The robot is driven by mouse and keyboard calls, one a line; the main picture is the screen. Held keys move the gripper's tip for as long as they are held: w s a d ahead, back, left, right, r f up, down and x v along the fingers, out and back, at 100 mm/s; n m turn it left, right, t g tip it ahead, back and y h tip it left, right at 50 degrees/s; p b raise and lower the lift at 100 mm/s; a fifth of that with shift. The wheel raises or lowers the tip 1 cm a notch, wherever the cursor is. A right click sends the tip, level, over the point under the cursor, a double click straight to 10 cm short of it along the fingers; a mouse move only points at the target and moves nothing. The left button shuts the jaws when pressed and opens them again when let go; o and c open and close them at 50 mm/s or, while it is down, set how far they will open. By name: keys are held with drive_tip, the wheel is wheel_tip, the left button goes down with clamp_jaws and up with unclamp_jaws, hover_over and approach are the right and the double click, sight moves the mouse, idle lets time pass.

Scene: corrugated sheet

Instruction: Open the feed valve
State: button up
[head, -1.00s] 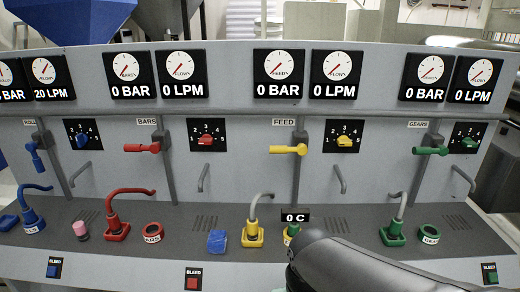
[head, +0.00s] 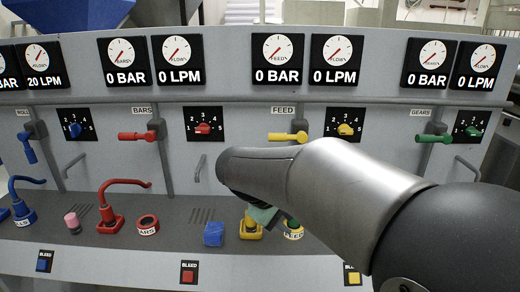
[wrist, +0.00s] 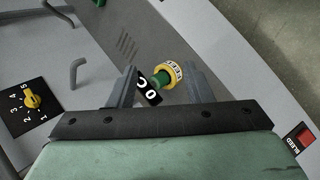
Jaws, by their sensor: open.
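The feed valve (head: 288,137) is a yellow lever under the FEED label on the panel, with its handle lying horizontal and pointing left. The FEED gauges (head: 276,64) above it read 0 BAR and 0 LPM. My gripper (wrist: 160,70) is open. In the wrist view, its fingers stand on either side of a green probe (wrist: 160,79) with a 0 C display (wrist: 148,89), set at a yellow FEED ring (wrist: 174,72). I cannot tell whether they touch. In the head view my arm hides the fingers; the lever is clear of the arm, above it.
A yellow selector knob (head: 346,129) sits right of the lever. The red BARS lever (head: 136,136) and green GEARS lever (head: 433,138) are horizontal; the blue lever (head: 27,148) hangs down. A grey handle (head: 199,168), a blue block (head: 214,233) and a yellow-based spout (head: 250,229) are near my arm.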

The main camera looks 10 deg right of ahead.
drive_tip(key=w+a+r+n+t+h+b, duration=0.1)
drive_tip(key=w+a+r+t+h, duration=0.1)
drive_tip(key=w, duration=0.4)
drive_tip(key=w+a+r+n+t+h+b, duration=0.1)
drive_tip(key=w+a+r+t+h+b, duration=0.15)
drive_tip(key=w, duration=0.35)
drive_tip(key=t+h, duration=0.2)
approach(282, 137)
drive_tip(key=x, duration=0.4)
drive_tip(key=p+x, duration=0.1)
drive_tip(key=x, duration=0.3)
drive_tip(key=w+a+x, duration=0.1)
drive_tip(key=x, duration=0.3)
drive_tip(key=shift+f, duration=0.3)
clamp_jaws()
